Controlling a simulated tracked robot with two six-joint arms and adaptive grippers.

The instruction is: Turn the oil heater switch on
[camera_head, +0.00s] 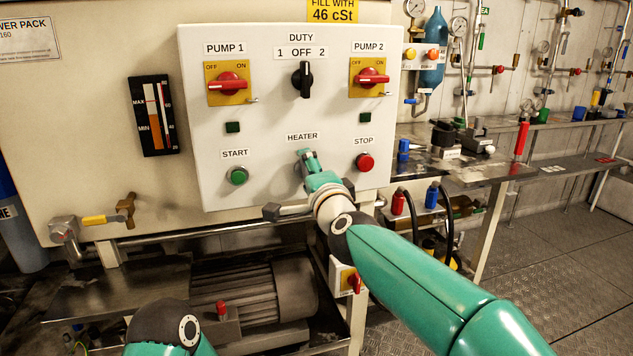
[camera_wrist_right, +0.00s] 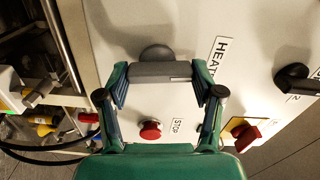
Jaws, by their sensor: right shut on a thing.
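The heater switch (camera_wrist_right: 158,70) is a dark grey knob with a bar handle and a thin white line at one end. My right gripper (camera_wrist_right: 160,80) has its two fingers on opposite ends of that bar. In the head view the right gripper (camera_head: 308,160) is at the panel just below the HEATER label (camera_head: 302,137), and it hides most of the switch. In the wrist view the bar lies nearly level between the fingertips, with the label (camera_wrist_right: 222,58) to its right. My left gripper is out of view.
The white panel (camera_head: 270,110) also carries a green START button (camera_head: 238,176), a red STOP button (camera_head: 364,162), red pump switches (camera_head: 228,83) and a black DUTY switch (camera_head: 302,80). A pipe valve (camera_head: 125,211) is lower left. A bench (camera_head: 480,178) stands at right.

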